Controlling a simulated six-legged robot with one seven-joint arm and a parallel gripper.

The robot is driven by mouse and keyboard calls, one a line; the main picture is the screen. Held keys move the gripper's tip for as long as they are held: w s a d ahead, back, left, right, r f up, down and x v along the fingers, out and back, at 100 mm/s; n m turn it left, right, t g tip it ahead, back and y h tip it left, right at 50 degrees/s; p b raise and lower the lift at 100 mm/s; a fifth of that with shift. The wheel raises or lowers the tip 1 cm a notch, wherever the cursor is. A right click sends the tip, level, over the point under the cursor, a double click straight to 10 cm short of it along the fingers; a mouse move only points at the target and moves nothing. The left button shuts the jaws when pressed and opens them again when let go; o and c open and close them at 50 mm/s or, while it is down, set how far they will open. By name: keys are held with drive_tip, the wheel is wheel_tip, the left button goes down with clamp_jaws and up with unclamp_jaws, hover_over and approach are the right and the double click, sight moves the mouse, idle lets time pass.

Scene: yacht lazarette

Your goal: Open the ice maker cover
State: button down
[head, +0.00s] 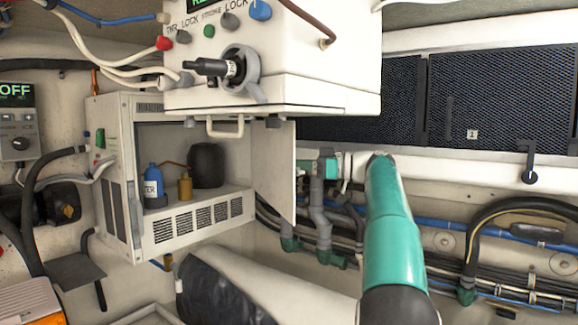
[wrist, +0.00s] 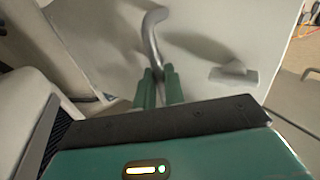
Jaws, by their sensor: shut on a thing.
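In the wrist view my gripper (wrist: 160,78) has its two teal fingers closed around a grey curved handle (wrist: 152,32). The handle's curved end rises above the fingertips. A pale, flat panel (wrist: 95,30) lies behind the handle; whether it is the ice maker cover I cannot tell. In the head view my teal arm (head: 390,225) reaches away at the right of centre, and the gripper and the held handle are not visible there. A white vented cabinet (head: 192,236) stands open at left, with an upright white panel (head: 274,170) at its right side.
A blue bottle (head: 153,183), a brass cylinder (head: 185,187) and a dark canister (head: 207,165) stand in the cabinet. A white control box (head: 325,60) overhangs it. Pipes and hoses (head: 318,215) line the wall. A small grey fitting (wrist: 233,73) juts from the pale panel.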

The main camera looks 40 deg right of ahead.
drive_tip(key=shift+w+d+f, duration=0.2)
drive_tip(key=shift+w+f, duration=0.15)
drive_tip(key=shift+f, duration=0.2)
drive_tip(key=c, duration=1.9)
unclamp_jaws()
drive_tip(key=o, duration=0.4)
drive_tip(key=shift+w+d+f, duration=0.1)
drive_tip(key=shift+w+f, duration=0.1)
drive_tip(key=shift+w, duration=0.25)
drive_tip(key=shift+s+r, duration=0.3)
drive_tip(key=shift+s, duration=0.05)
drive_tip(key=v, duration=0.7)
drive_tip(key=shift+s, duration=0.3)
